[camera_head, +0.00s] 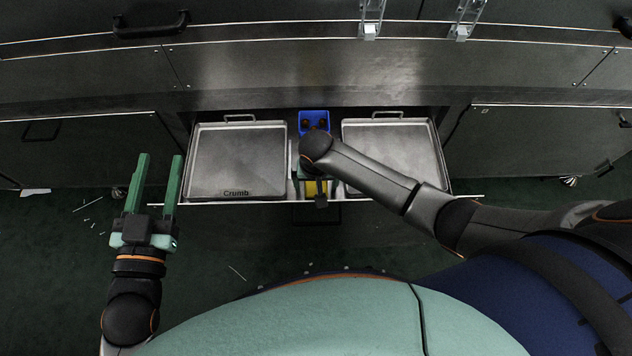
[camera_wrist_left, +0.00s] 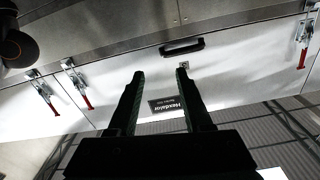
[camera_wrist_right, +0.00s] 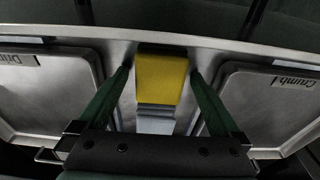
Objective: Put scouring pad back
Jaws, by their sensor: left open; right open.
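The yellow scouring pad (camera_wrist_right: 161,78) lies in the narrow middle bay of the open drawer, between two metal trays. Grey and pale pieces show just below it in the right wrist view. In the head view the pad (camera_head: 316,188) is partly covered by my right arm. My right gripper (camera_wrist_right: 159,72) is open above the middle bay, with one finger on each side of the pad. I cannot tell whether the fingers touch it. My left gripper (camera_head: 161,156) is open and empty, left of the drawer; it also shows in the left wrist view (camera_wrist_left: 160,74).
The left tray (camera_head: 240,160), marked "Crumb", and the right tray (camera_head: 395,150) flank the middle bay. A blue container (camera_head: 314,117) with dark items sits at the bay's back. Cabinet fronts with black handles (camera_head: 151,25) rise behind. The dark green floor in front carries white scraps.

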